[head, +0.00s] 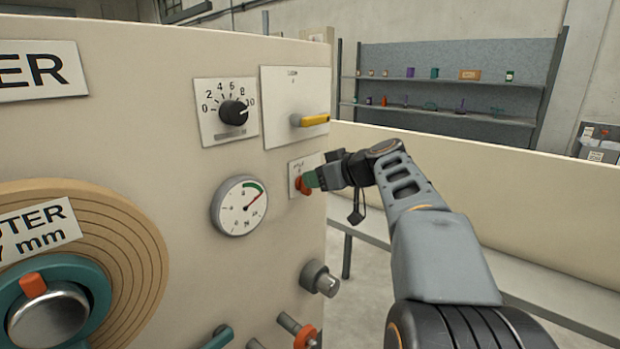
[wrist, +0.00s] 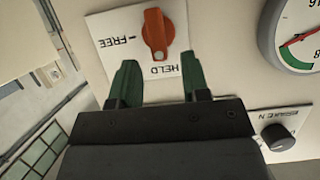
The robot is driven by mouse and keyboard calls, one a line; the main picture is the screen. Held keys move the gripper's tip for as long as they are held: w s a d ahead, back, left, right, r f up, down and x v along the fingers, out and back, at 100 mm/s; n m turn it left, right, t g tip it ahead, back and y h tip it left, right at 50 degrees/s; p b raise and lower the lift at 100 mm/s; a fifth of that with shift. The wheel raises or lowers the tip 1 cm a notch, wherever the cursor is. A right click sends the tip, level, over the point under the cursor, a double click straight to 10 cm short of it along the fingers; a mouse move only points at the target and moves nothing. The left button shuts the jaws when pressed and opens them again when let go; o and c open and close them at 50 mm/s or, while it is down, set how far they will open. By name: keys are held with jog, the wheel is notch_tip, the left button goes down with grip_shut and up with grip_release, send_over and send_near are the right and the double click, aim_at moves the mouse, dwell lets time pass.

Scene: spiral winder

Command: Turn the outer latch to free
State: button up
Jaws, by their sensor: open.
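An orange latch knob (wrist: 156,30) sits on a white plate (wrist: 110,27) marked FREE and HELD. Its narrow end points toward HELD in the wrist view. In the head view the knob (head: 303,186) shows small on the plate, partly hidden by my gripper (head: 313,179). In the wrist view my gripper (wrist: 158,66) is open and empty, with its two green fingers apart. The fingertips lie just short of the knob, one toward each side of its narrow end. I cannot tell whether they touch the panel.
A gauge (head: 240,206), a black dial (head: 233,112) and a yellow-handled switch (head: 310,120) surround the latch on the cream panel. A grey knob (head: 320,279) sticks out below. A wound spool (head: 130,240) is at left. A low cream wall (head: 480,180) runs behind my arm.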

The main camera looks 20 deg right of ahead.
jog(key=shift+x, duration=1.45)
grip_shut()
